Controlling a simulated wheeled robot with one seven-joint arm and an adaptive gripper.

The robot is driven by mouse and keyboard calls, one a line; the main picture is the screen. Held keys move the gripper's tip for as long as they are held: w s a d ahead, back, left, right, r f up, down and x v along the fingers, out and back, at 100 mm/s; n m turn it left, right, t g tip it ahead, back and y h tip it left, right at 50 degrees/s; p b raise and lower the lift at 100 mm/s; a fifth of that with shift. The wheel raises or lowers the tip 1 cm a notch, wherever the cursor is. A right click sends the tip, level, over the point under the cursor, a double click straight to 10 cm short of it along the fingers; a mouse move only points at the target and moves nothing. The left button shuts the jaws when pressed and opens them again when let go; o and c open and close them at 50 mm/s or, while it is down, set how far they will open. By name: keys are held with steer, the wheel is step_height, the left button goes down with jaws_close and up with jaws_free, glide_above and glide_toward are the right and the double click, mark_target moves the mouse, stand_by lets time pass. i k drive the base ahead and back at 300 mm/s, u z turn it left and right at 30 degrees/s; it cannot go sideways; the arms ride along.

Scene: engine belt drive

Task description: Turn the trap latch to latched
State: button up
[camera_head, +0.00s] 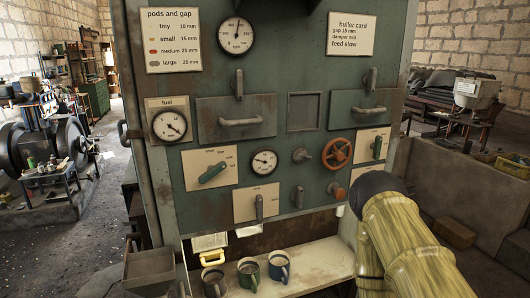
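A green machine panel (330,115) faces me with several levers, and I cannot tell for certain which is the trap latch. A dark lever (212,172) lies slanted on a pale plate at the left. The plates' small lettering is unreadable. Upright grey latches (239,84) (371,80) sit above two drawer-like doors with handles. My yellowish arm fills the lower right, in front of the panel's lower right corner. My gripper does not show.
A grey bin (149,270) stands at the lower left.

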mark_target(299, 197)
steer(key=u, duration=1.75)
steer(key=k, duration=0.6)
steer(key=z, duration=0.7)
